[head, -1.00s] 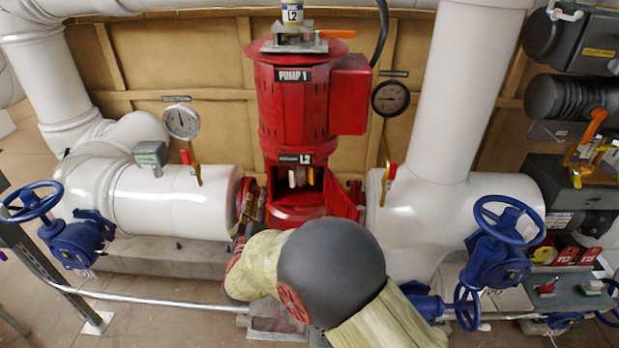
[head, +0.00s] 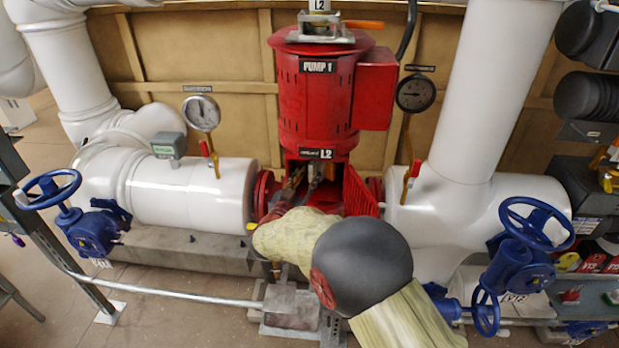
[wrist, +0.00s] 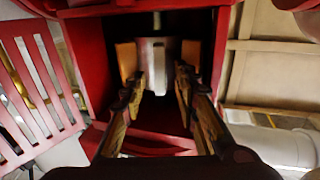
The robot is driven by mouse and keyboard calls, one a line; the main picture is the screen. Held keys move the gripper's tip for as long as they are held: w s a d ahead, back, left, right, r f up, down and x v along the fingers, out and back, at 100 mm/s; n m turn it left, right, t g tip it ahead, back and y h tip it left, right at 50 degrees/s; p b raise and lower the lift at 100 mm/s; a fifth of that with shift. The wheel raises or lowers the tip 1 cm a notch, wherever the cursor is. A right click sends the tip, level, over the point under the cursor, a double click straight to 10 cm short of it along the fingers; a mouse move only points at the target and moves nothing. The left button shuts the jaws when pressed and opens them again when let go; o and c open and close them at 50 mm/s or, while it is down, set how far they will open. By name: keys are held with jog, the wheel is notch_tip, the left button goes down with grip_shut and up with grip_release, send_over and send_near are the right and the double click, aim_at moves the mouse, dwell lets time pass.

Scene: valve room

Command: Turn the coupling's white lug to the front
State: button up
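The coupling (wrist: 158,58) sits inside the red pump housing, straight ahead in the wrist view. A pale grey-white part, which looks like the white lug (wrist: 157,72), faces me in the middle, with orange-brown lugs (wrist: 126,60) on both sides. My gripper (wrist: 159,80) is inside the housing opening. Its two fingers are spread, one on each side of the pale part, with a gap between them. I cannot tell whether they touch it. In the head view my gripper (head: 303,181) reaches into the opening under the L2 label, and the coupling is mostly hidden.
The red slotted guard (head: 360,192) stands open at the right of the opening, and shows at left in the wrist view (wrist: 38,85). White pipes (head: 190,195) flank the pump (head: 318,105). Blue handwheels (head: 537,222) and a metal rail (head: 165,290) are nearer me.

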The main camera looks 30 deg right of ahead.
jog(key=shift+x, duration=0.8)
jog(key=c, duration=0.3)
jog(key=c, duration=0.4)
grip_shut()
